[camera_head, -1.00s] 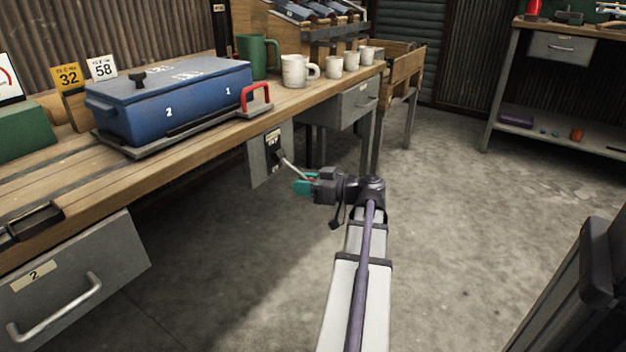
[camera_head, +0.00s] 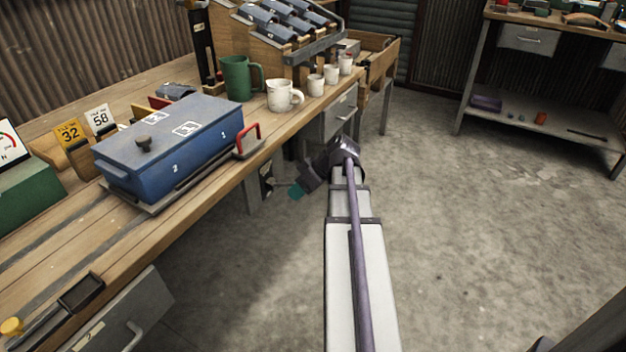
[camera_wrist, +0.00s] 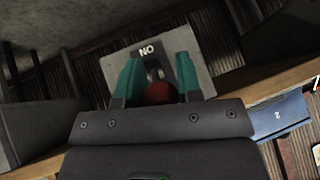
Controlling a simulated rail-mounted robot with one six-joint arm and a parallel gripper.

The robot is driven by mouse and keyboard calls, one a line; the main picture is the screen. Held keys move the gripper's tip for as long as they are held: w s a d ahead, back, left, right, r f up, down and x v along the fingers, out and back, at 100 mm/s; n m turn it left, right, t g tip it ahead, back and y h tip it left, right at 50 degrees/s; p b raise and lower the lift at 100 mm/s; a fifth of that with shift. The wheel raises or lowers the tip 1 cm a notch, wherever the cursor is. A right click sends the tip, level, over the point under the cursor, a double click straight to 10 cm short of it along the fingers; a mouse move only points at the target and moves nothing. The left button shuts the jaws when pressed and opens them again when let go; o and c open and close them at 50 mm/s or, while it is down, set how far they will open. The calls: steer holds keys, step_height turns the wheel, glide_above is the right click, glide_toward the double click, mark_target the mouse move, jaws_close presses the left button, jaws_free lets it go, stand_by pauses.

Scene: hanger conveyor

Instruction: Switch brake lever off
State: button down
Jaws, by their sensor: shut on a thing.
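The brake lever's grey plate (camera_head: 254,192) is mounted under the front edge of the workbench, beside the blue box. The lever's thin shaft (camera_head: 281,184) sticks out from it toward my gripper (camera_head: 295,191). In the wrist view, the teal fingers of my gripper (camera_wrist: 156,68) are closed around the lever's red knob (camera_wrist: 160,93). Behind them is the plate (camera_wrist: 203,70) with a label (camera_wrist: 147,51) that reads "NO" in this view, which is "ON" upside down. The other end of the plate is hidden behind the gripper.
The wooden workbench (camera_head: 120,225) runs close along the left, with a blue box (camera_head: 170,150), a green mug (camera_head: 236,78) and white cups (camera_head: 284,95) on top. A drawer unit (camera_head: 340,110) hangs beyond the lever. The concrete floor (camera_head: 450,230) at right is clear.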

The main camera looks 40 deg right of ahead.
steer(key=shift+w+r, duration=0.1)
steer(key=shift+r, duration=0.3)
steer(key=shift+w+r+p, duration=0.1)
steer(key=shift+r+p, duration=0.1)
steer(key=shift+p, duration=0.15)
steer(key=shift+a, duration=0.1)
steer(key=c, duration=0.8)
jaws_free()
steer(key=shift+r, duration=0.15)
steer(key=p+v, duration=0.8)
steer(key=v, duration=0.2)
steer(key=shift+r, duration=0.25)
